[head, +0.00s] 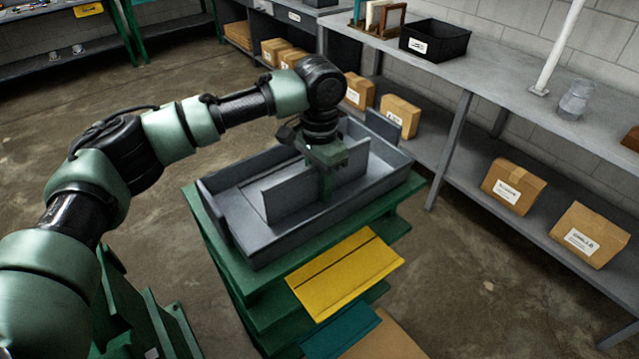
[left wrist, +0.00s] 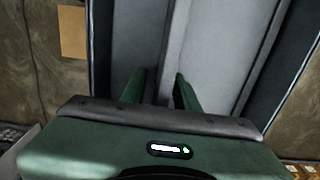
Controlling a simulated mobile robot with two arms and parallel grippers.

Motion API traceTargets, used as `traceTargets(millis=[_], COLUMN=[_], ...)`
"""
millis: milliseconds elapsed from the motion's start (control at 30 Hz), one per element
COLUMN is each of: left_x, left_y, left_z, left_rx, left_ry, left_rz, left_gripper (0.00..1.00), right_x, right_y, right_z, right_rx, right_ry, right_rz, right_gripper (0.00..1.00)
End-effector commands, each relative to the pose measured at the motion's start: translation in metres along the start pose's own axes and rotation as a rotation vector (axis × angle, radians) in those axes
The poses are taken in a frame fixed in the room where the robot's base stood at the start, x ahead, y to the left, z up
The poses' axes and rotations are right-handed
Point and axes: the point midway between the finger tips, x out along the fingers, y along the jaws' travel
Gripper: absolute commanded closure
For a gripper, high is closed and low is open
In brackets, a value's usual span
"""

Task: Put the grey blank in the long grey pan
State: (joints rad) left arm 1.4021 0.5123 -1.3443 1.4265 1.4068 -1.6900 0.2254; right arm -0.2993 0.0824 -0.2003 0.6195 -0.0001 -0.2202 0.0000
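The long grey pan (head: 287,246) lies on top of a green cart, its low walls folded up. The grey blank (head: 289,196) stands on edge lengthwise inside the pan, between the long walls. My left gripper (head: 327,185) points down into the pan at the blank's upper part, one finger showing on its near side. In the left wrist view my left gripper's two fingers (left wrist: 160,76) stand apart with a clear gap, above the grey sheet surfaces; the blank's edge runs up between them. Contact with the blank cannot be made out. My right gripper is not in view.
The green cart (head: 250,285) also bears a yellow sheet (head: 345,272) at its near right and a teal sheet (head: 342,331) lower down. A grey bench (head: 500,85) with a black bin (head: 434,40) and cardboard boxes (head: 513,186) runs along the right. Open floor lies at left.

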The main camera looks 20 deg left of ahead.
Motion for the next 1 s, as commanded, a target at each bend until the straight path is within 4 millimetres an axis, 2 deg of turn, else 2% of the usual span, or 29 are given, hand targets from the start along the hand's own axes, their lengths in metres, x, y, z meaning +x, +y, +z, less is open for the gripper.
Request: traceTargets(millis=[133,267,500,700,833,1000], left_x=[-0.004,-0.022,-0.074,-0.108,-0.119,-0.123], left_y=[0.0,0.0,0.0,0.0,0.0,0.0], left_z=[0.0,-0.001,-0.001,-0.001,0.0,0.0], left_rx=[0.0,0.0,0.001,0.0,0.001,0.0], left_ry=[0.002,0.004,0.004,0.002,0.002,0.0], left_rz=[-0.002,-0.001,-0.001,-0.001,-0.001,0.0], left_gripper=[0.7,0.7,0.7,0.7,0.7,0.7], right_x=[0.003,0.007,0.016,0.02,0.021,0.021], right_y=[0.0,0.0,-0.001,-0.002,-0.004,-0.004], right_z=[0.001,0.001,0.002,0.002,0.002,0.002], right_rx=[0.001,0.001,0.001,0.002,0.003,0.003], right_ry=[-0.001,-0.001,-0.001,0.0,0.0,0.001], right_rz=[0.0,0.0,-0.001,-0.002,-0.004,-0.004], right_gripper=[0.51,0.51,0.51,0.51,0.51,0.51])
